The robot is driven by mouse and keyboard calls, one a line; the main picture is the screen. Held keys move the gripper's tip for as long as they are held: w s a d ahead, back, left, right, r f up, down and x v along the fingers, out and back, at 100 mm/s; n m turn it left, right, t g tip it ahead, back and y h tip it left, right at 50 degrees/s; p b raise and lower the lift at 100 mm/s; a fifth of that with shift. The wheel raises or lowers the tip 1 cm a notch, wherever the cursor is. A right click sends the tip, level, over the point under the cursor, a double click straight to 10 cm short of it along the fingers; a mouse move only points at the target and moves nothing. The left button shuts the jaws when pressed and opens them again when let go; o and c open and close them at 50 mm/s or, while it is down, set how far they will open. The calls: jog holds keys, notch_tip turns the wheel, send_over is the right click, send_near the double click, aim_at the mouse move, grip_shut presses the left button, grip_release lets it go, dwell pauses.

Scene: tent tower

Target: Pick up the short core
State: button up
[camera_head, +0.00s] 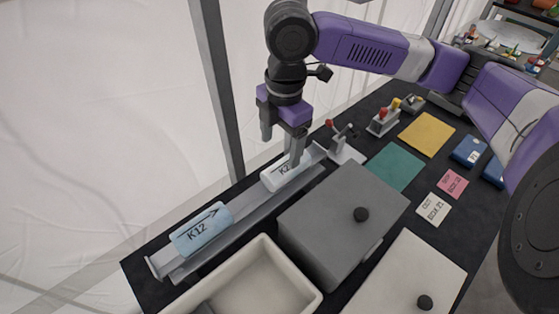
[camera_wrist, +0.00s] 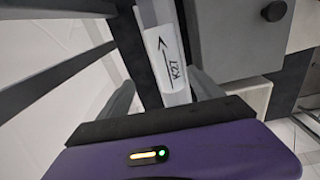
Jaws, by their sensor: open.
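A white core marked K27 (camera_head: 287,173) lies in the far part of a long grey rail tray (camera_head: 255,217). In the wrist view the K27 core (camera_wrist: 168,55) lies between my finger tips, its label and arrow showing. A pale blue core marked K12 (camera_head: 202,231) lies in the same tray, nearer the front. My gripper (camera_head: 282,150) is open, pointing down at the white core, with one finger in front of it, hiding part of its label. I cannot tell whether the fingers touch it. No label names either core as short.
A grey box with a black knob (camera_head: 345,222) stands close to the right of the tray. A cream open bin (camera_head: 262,285) is in front. A small lever stand (camera_head: 343,145) is just beyond the tray. A tent pole (camera_head: 220,85) rises behind.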

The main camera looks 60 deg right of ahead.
aim_at(287, 162)
jog(key=shift+s+d+f+g, duration=0.1)
jog(key=shift+s+d+g, duration=0.25)
jog(key=shift+s, duration=0.35)
jog(key=shift+a+f+p, duration=0.1)
jog(key=shift+f+p, duration=0.9)
jog(key=shift+f, duration=2.8)
grip_shut()
